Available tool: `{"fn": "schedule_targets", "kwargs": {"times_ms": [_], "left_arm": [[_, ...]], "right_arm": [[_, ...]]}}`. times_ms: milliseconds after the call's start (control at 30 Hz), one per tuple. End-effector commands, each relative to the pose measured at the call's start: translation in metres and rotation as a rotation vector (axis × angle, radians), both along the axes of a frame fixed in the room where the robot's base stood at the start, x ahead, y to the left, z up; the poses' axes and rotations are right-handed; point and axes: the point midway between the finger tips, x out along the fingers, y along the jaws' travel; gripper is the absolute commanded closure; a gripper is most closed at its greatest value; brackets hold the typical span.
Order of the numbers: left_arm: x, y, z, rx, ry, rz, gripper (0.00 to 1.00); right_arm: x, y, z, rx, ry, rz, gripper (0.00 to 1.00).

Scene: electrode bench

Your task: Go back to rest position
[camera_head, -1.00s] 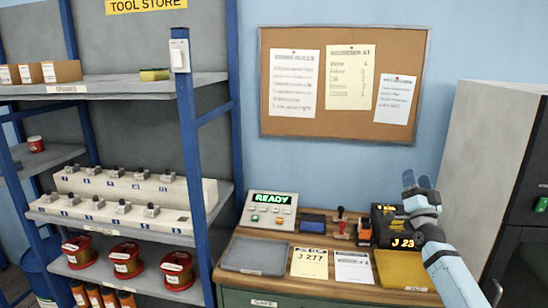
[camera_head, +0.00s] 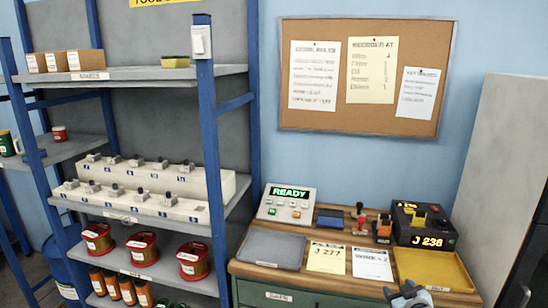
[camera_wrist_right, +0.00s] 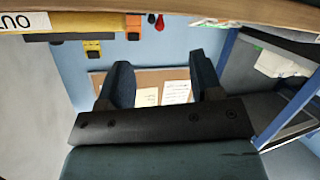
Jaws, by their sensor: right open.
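My right gripper (camera_head: 408,294) is at the bottom edge of the head view, low in front of the bench and below the yellow tray. In the right wrist view its two dark fingers (camera_wrist_right: 160,88) stand apart with nothing between them. The wrist view looks past the underside of the bench edge toward the wall and cork board. My left gripper does not show in either view.
A blue-framed shelf (camera_head: 212,160) stands at left, a grey cabinet (camera_head: 500,170) at right.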

Motion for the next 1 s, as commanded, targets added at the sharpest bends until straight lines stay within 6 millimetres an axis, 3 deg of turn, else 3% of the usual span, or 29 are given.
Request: {"fn": "schedule_targets", "kwargs": {"times_ms": [33, 200, 400, 600, 800, 833, 1000], "left_arm": [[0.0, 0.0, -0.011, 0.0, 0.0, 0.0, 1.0], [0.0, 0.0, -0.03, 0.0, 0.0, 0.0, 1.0], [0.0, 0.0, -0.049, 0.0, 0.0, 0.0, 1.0], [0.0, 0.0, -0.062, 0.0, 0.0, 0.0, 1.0], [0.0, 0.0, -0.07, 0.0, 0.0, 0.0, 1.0], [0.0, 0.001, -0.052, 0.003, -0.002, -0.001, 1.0], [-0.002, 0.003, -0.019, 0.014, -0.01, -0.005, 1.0]], "right_arm": [[-0.028, 0.017, -0.036, 0.016, 0.034, 0.02, 0.41], [-0.123, 0.067, -0.112, 0.078, 0.13, 0.074, 0.41], [-0.234, 0.114, -0.167, 0.161, 0.233, 0.114, 0.41], [-0.311, 0.143, -0.187, 0.225, 0.304, 0.126, 0.41], [-0.37, 0.161, -0.192, 0.28, 0.359, 0.126, 0.41], [-0.365, 0.16, -0.173, 0.273, 0.351, 0.128, 0.41], [-0.365, 0.157, -0.141, 0.259, 0.342, 0.13, 0.41]]}}
